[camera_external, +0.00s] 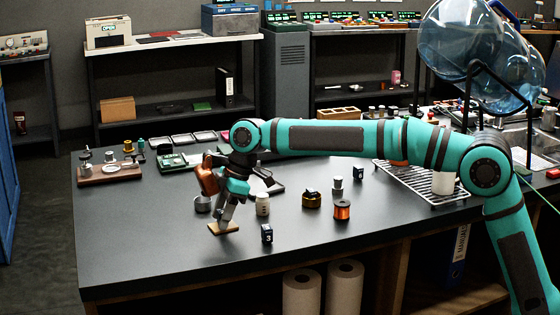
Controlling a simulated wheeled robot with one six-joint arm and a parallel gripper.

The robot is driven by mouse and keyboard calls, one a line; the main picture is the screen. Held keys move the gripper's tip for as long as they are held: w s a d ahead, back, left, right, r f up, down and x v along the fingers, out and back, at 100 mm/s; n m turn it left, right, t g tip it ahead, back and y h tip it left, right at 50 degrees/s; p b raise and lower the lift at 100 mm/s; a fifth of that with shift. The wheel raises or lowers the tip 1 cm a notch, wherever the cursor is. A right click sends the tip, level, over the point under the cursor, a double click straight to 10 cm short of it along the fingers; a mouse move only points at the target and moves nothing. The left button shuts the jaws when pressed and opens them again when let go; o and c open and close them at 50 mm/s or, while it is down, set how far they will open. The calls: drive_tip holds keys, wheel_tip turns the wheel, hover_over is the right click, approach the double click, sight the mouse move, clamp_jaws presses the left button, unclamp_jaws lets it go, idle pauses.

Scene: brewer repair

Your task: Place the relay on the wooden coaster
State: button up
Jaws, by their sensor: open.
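The wooden coaster (231,228) is a small flat tan square on the dark workbench, left of its middle. My gripper (222,219) points down with its fingertips right over the coaster, covering part of it. Its jaws are open. I cannot make out anything between the fingers at this size. Which object is the relay is not clear. A small dark blue block with a white mark (267,234) stands on the bench right of the coaster, and a similar one (358,174) stands farther back to the right.
A metal cup (203,204) and a pale jar (263,204) stand close to my gripper. A copper spool (342,210) and a brass-coloured part (312,200) stand to the right. A wire rack (420,186) lies farther right. The bench's front left is clear.

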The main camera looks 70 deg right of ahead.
drive_tip(key=v, duration=1.2)
drive_tip(key=shift+r, duration=0.15)
drive_tip(key=shift+s, duration=0.1)
drive_tip(key=s+d+r+m+t+h, duration=0.15)
drive_tip(key=s+r+t, duration=0.3)
drive_tip(key=s, duration=0.85)
drive_tip(key=s+d+r+m+t+h, duration=0.1)
drive_tip(key=s+r+m+t, duration=0.35)
drive_tip(key=s, duration=0.75)
drive_tip(key=s+d+f+m+t, duration=0.1)
drive_tip(key=s+f+t, duration=0.1)
drive_tip(key=s, duration=1.2)
drive_tip(key=s+d+f+m+t, duration=0.1)
drive_tip(key=s+f+m+t, duration=0.1)
drive_tip(key=s, duration=1.2)
drive_tip(key=shift+s+f+t+h, duration=0.25)
drive_tip(key=shift+f+t+h, duration=0.1)
drive_tip(key=shift+t, duration=0.25)
